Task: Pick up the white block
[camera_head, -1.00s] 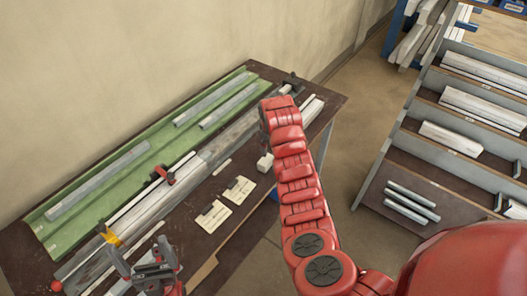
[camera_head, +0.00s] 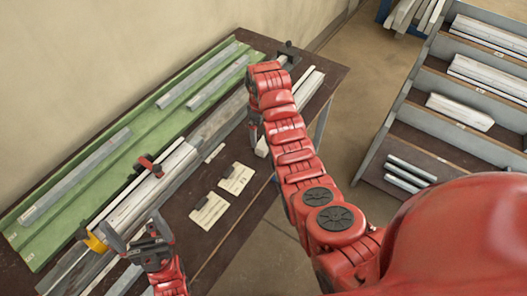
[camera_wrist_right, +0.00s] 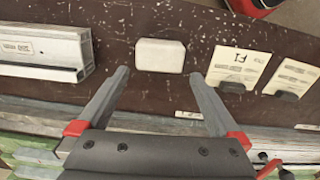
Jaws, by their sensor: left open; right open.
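The white block (camera_wrist_right: 160,55) lies on the dark bench top in the right wrist view. In the head view it shows partly (camera_head: 262,147), beside my right arm. My right gripper (camera_wrist_right: 158,76) is open and empty. Its two fingertips point towards the block, one to either side, just short of it in the picture; the height gap cannot be told. In the head view my right gripper is mostly hidden by its arm. My left gripper (camera_head: 137,237) is open and empty, over the near-left part of the bench by the long profiles.
Two cards (camera_head: 236,178) lie near the block. A pale profile end (camera_wrist_right: 45,52) lies left of it in the wrist view. Long profiles and clamps (camera_head: 148,166) run along the bench beside a green tray (camera_head: 120,118). A rack (camera_head: 400,118) stands at right.

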